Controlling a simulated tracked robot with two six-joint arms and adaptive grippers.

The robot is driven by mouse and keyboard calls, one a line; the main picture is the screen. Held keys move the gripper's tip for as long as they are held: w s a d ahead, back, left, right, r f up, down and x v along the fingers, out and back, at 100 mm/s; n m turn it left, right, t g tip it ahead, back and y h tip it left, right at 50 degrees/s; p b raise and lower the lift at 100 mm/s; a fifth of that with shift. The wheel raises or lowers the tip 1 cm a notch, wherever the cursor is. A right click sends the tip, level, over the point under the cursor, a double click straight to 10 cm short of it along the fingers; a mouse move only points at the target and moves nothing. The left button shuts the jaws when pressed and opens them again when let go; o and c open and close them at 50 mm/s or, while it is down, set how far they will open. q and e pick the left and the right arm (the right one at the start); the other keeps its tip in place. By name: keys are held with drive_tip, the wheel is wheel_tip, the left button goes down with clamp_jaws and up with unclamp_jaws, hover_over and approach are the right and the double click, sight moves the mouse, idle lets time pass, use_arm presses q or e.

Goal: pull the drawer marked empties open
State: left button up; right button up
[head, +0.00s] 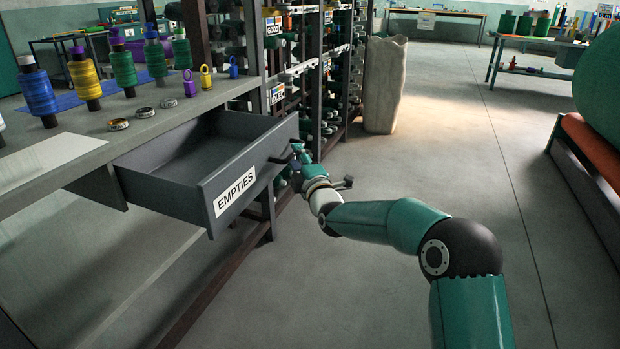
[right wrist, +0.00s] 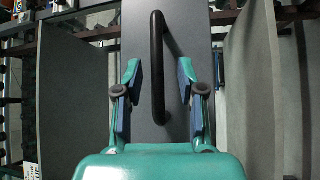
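The grey drawer (head: 215,178) with the white EMPTIES label (head: 235,191) is pulled out from under the bench top, and its inside looks bare. My right gripper (head: 297,158) is at the right part of its front panel, by the handle. In the right wrist view, the dark bar handle (right wrist: 158,70) lies between the two fingers of the right gripper (right wrist: 160,85). The fingers are apart, with a gap showing on both sides of the bar. The handle is partly hidden by the gripper in the head view. My left gripper is not in view.
The bench top (head: 150,130) above carries several thread spools, small coloured tags and rings. A dark rack (head: 310,75) with spools stands behind the drawer. A pale sack (head: 385,85) stands beyond it. The floor (head: 430,170) to the right of the drawer is clear.

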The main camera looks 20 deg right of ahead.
drive_tip(key=s+f, duration=0.1)
drive_tip(key=s, duration=0.8)
drive_tip(key=shift+s+a+f, duration=0.2)
drive_tip(key=shift+s+a, duration=0.05)
drive_tip(key=shift+s, duration=0.05)
drive_tip(key=s+a+f+m+g+y+p, duration=0.1)
drive_tip(key=s+a+f+g, duration=0.2)
drive_tip(key=f, duration=0.7)
drive_tip(key=s+a+f+m+g+y, duration=0.1)
drive_tip(key=s+a+f+g, duration=0.25)
drive_tip(key=f, duration=0.65)
drive_tip(key=s+a+f+m+g+y+p, duration=0.15)
drive_tip(key=s+a+f, duration=0.25)
drive_tip(key=f, duration=0.6)
drive_tip(key=s+a+f+m+g+y, duration=0.15)
drive_tip(key=s+f+m+g, duration=0.3)
drive_tip(key=s, duration=0.45)
drive_tip(key=s+a+f+m+g+h, duration=0.1)
drive_tip(key=s+a+f+m+g, duration=0.2)
drive_tip(key=s+m, duration=0.35)
drive_tip(key=s+a+f+m+g+y, duration=0.1)
drive_tip(key=s+a+f+m+g, duration=0.2)
drive_tip(key=s, duration=0.8)
wheel_tip(320, 180, up, 37)
drive_tip(key=p, duration=3.8)
drive_tip(key=shift+w+d, duration=0.3)
